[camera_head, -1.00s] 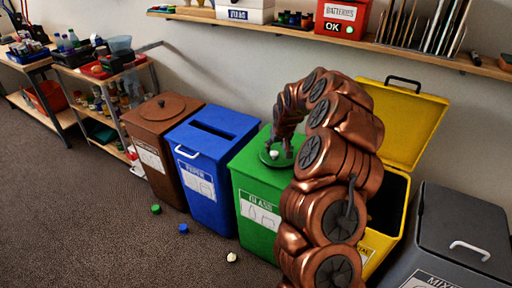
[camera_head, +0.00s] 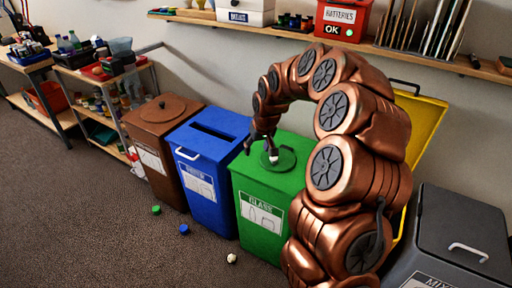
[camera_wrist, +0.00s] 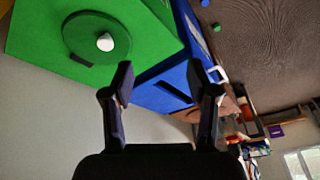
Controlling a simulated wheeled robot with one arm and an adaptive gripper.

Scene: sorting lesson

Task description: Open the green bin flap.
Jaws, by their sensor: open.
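The green bin (camera_head: 262,207) is labelled GLASS and stands between the blue bin and my arm. Its round dark green flap (camera_head: 287,161) lies flat on the lid, with a small white knob (camera_head: 273,156) on it. The wrist view shows the flap (camera_wrist: 82,30) and the knob (camera_wrist: 105,42) at upper left. My gripper (camera_head: 259,148) is above the lid's left part, beside the knob. In the wrist view my gripper (camera_wrist: 164,80) is open, with nothing between its fingers. The knob is left of both fingers there.
A blue paper bin (camera_head: 208,178) and a brown bin (camera_head: 152,140) stand to the left. A yellow bin's raised lid (camera_head: 425,120) and a grey bin (camera_head: 455,230) are on the right. Small caps (camera_head: 184,229) lie on the floor. A wall shelf (camera_head: 270,29) runs behind.

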